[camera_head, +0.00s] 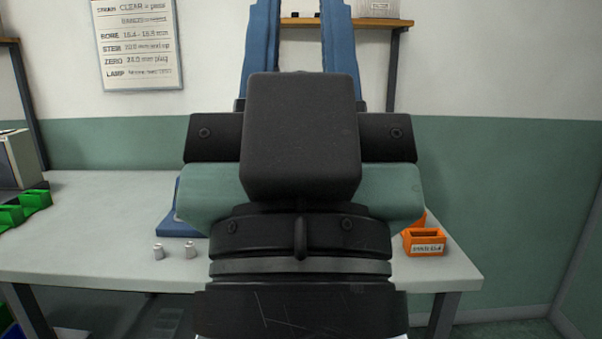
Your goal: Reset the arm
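My arm fills the middle of the head view and stands upright close to the camera. My gripper (301,8) points up, with two long blue fingers that run out of the top of the frame. The fingers are apart, and wall and shelf show between them. I see nothing held between the visible parts of the fingers. The tips are out of view.
A grey-white workbench (90,240) lies behind my arm. On it are two small metal pieces (173,250), green bins (22,208), an orange labelled box (424,241) and a partly hidden blue base (178,226). A wall shelf (385,22) is behind.

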